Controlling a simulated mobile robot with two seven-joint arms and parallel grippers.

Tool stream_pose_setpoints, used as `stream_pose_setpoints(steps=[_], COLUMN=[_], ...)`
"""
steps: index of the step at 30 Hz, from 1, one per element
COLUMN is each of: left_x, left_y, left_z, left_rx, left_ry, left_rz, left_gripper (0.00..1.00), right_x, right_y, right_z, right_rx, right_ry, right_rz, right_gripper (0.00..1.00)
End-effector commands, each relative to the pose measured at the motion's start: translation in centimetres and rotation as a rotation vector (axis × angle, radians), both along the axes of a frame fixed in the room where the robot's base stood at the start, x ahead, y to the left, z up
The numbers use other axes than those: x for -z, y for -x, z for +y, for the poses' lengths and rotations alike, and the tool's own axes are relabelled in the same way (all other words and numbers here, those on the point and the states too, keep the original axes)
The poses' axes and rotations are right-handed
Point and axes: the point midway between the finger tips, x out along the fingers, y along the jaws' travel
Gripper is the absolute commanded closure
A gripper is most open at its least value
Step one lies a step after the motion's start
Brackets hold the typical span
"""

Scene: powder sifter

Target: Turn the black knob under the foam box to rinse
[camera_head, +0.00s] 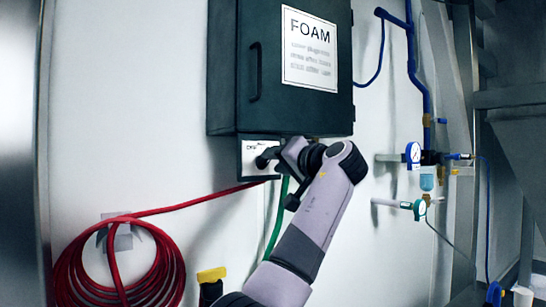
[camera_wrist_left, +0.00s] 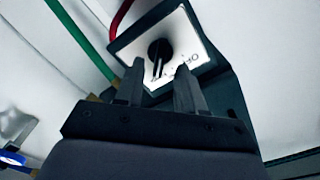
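The dark foam box (camera_head: 270,110) hangs on the wall with a white FOAM label. Beneath it is a small white-faced knob panel (camera_head: 248,153), partly covered by my left gripper (camera_head: 270,158). In the left wrist view, the black knob (camera_wrist_left: 159,48) sits on this white panel (camera_wrist_left: 194,40), which has dark lettering beside the knob. My left gripper also shows there (camera_wrist_left: 158,72), open, with its two fingertips spread on either side of the knob's lower end. I cannot tell whether they touch it. The knob is not clearly distinguishable in the head view. My right gripper is not in view.
A red hose (camera_head: 120,270) is coiled on the wall at lower left and runs up to the panel. A green hose (camera_head: 277,218) hangs below the panel. Blue pipes and a gauge (camera_head: 413,153) are at right. A yellow-topped object (camera_head: 211,275) shows at the bottom.

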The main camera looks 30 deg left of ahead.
Motion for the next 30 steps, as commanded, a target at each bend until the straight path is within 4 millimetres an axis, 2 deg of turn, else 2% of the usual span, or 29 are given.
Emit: stream_pose_setpoints(steps=[6, 14, 18, 30], left_x=[0.0, 0.1, 0.1, 0.1], left_y=[-0.8, -0.8, -0.8, -0.8], left_z=[1.8, 1.9, 1.9, 1.9], left_rx=[0.000, 0.001, 0.001, 0.001], left_ry=[0.001, 0.001, 0.001, 0.017], left_rz=[0.001, 0.001, 0.001, -0.038], left_gripper=[0.62, 0.62, 1.00, 1.00], right_x=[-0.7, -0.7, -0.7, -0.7], right_y=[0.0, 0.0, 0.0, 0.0], right_z=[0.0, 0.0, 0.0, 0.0], right_rx=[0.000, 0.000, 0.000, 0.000], right_ry=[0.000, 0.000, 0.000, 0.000], right_rz=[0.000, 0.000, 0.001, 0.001], right_gripper=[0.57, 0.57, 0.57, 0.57])
